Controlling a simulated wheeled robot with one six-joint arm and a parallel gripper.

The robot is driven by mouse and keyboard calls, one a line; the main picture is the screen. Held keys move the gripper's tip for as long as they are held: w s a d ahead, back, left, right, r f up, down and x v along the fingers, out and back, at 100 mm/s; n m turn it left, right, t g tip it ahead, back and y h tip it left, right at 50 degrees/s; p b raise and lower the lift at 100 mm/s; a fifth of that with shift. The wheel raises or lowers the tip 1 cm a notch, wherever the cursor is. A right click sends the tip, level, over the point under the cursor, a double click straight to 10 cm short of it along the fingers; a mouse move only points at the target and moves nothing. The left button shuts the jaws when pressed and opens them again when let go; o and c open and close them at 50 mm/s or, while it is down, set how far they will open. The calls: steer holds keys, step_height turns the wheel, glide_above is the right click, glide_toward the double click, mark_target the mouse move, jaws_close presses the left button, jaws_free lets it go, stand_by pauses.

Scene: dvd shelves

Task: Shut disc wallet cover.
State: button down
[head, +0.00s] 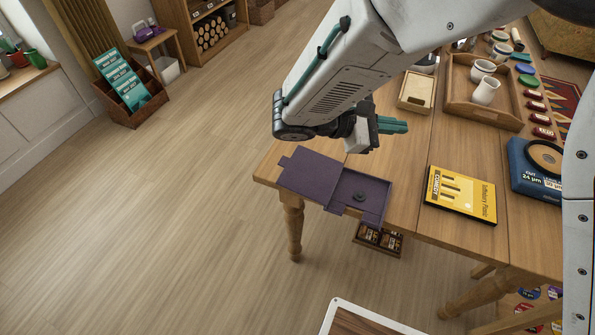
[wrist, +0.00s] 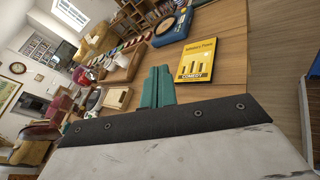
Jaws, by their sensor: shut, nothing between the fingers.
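The purple disc wallet lies open near the front left corner of the table in the head view. Its cover (head: 309,179) is folded out to the left, with a small tab at its far left edge. The tray half (head: 373,190) lies to the right, with a dark round hub in it and no disc visible. My gripper (head: 393,125) is shut and empty, above and beyond the wallet, with its teal fingers pointing right. The fingers also show in the wrist view (wrist: 158,87), where the wallet is out of sight.
A yellow case (head: 460,195) lies right of the wallet, with a blue box (head: 537,171) beyond it. A small wooden box (head: 416,92) and a wooden tray (head: 456,104) with white cups stand farther back. The tabletop between wallet and yellow case is bare.

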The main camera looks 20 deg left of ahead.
steer(key=s+a+f+n+t+y, duration=0.1)
steer(key=s+a+f+n+t, duration=0.1)
steer(key=a, duration=0.4)
steer(key=s+a+f+n+t+y, duration=0.2)
steer(key=a+f+n+t, duration=0.2)
steer(key=a+f, duration=0.2)
steer(key=s+a+f+n+t+y, duration=0.1)
steer(key=s+a+f+n+t, duration=0.1)
steer(key=a, duration=0.4)
steer(key=shift+s+a+f+n+t, duration=0.1)
steer(key=shift+s+f+n+t, duration=0.15)
steer(key=shift+f, duration=0.45)
steer(key=shift+s+f+n+t, duration=0.15)
steer(key=shift+f+n, duration=0.1)
steer(key=shift+f, duration=0.45)
steer(key=s+a+f+n+t+y, duration=0.3)
steer(key=s+a+f+n+y, duration=0.25)
steer(key=s+a+f, duration=0.2)
steer(key=y, duration=0.3)
glide_toward(276, 178)
steer(key=r, duration=0.2)
steer(key=shift+t, duration=0.4)
steer(key=x, duration=1)
steer(key=shift+d+f, duration=0.1)
steer(key=shift+f, duration=0.05)
